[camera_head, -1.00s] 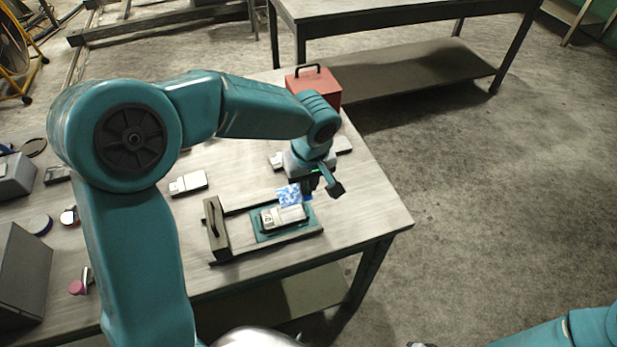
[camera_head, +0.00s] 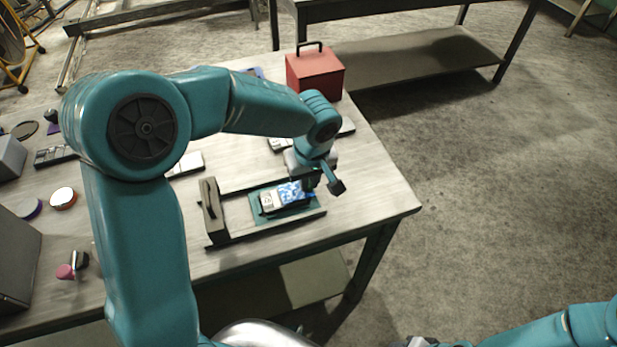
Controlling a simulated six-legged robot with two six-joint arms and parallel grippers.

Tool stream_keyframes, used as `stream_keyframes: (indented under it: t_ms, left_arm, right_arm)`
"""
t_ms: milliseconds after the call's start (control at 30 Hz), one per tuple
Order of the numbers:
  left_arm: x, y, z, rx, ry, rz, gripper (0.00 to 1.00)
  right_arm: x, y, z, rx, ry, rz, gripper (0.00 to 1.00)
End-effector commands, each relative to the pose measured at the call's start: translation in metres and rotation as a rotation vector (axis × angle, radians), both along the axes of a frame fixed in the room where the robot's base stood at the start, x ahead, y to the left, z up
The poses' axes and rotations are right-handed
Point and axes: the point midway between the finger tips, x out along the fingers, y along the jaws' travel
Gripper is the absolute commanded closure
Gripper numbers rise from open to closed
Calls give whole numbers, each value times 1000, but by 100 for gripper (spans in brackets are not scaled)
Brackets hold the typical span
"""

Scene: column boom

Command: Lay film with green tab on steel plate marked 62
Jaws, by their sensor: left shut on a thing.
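A blue-and-white patterned film (camera_head: 290,193) is over the right part of a steel plate (camera_head: 268,203). I cannot tell whether it rests flat on the plate. The plate lies on a teal pad (camera_head: 256,218) in a dark-railed fixture (camera_head: 212,208); its marking is too small to read. My left gripper (camera_head: 322,188) is at the film's right edge, shut on the film, just above the fixture's right end. The film's tab is hidden at the fingers. My right arm shows at the lower right; its gripper is not clearly seen.
A red box with a black handle (camera_head: 315,71) stands at the table's back right. Pale plates (camera_head: 188,164) lie behind the fixture. Round tins (camera_head: 63,198) and a pink-ended object (camera_head: 66,271) are at left. The table (camera_head: 375,195) is bare right of the fixture.

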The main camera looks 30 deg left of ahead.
Motion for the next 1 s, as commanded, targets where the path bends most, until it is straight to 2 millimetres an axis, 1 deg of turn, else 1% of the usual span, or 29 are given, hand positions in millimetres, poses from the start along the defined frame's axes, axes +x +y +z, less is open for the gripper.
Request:
stream_keyframes:
  t_ms: [267, 700, 1000]
  left_arm:
    - [0, 0, 0, 0, 0, 0, 100]
    - [0, 0, -1, 0, -1, 0, 100]
    - [0, 0, -1, 0, 0, 0, 100]
  right_arm:
    - [0, 0, 0, 0, 0, 0, 57]
    - [0, 0, -7, 0, 0, 0, 57]
    - [0, 0, -6, 0, 0, 0, 57]
